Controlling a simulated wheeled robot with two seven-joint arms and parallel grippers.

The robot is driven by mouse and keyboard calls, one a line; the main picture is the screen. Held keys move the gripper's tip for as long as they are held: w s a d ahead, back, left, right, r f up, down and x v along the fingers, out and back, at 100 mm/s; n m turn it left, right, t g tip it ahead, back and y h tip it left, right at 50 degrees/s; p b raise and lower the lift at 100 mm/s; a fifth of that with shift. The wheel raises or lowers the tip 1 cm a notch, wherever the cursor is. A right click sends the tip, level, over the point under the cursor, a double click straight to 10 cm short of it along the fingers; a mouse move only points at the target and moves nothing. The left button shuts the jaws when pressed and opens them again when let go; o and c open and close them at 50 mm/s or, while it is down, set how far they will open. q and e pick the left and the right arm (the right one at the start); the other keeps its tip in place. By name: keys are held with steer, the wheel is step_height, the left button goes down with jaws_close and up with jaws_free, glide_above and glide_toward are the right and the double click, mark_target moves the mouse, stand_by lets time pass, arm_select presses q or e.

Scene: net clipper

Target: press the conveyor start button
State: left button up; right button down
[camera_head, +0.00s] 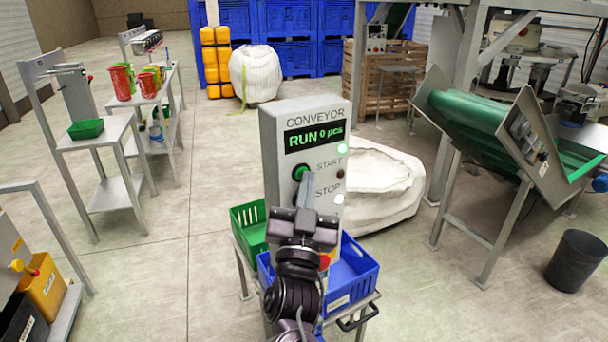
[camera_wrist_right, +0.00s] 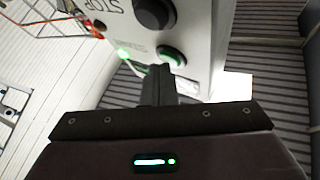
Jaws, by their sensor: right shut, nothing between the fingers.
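The conveyor control box (camera_head: 290,120) stands upright in the middle of the head view, and its display (camera_head: 314,137) reads "RUN 0 pcs". The green start button (camera_head: 303,172) sits on its front, left of the START label. It also shows as a green-rimmed button (camera_wrist_right: 172,54) in the right wrist view. My right gripper (camera_head: 307,179) is shut and empty, with its fingertips right at the start button. I cannot tell whether they touch it. The gripper covers the area left of the STOP label. My left gripper is not in view.
A green crate (camera_head: 245,217) and a blue crate (camera_head: 370,275) sit on a low stand by the box. A white sack (camera_head: 385,190) lies behind it. The green conveyor (camera_head: 475,120) stands at the right. Open floor lies to the left.

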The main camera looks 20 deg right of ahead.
steer(key=shift+s, duration=0.2)
steer(key=shift+s+d, duration=0.2)
steer(key=shift+s, duration=0.5)
steer(key=shift+s+d+p, duration=0.1)
steer(key=shift+s+d, duration=0.15)
steer(key=shift+s, duration=0.55)
steer(key=shift+s+d+p, duration=0.15)
steer(key=shift+s+d, duration=0.05)
steer(key=shift+s, duration=0.6)
steer(key=shift+s+d+p, duration=0.1)
steer(key=shift+s+d, duration=0.15)
steer(key=shift+s, duration=0.55)
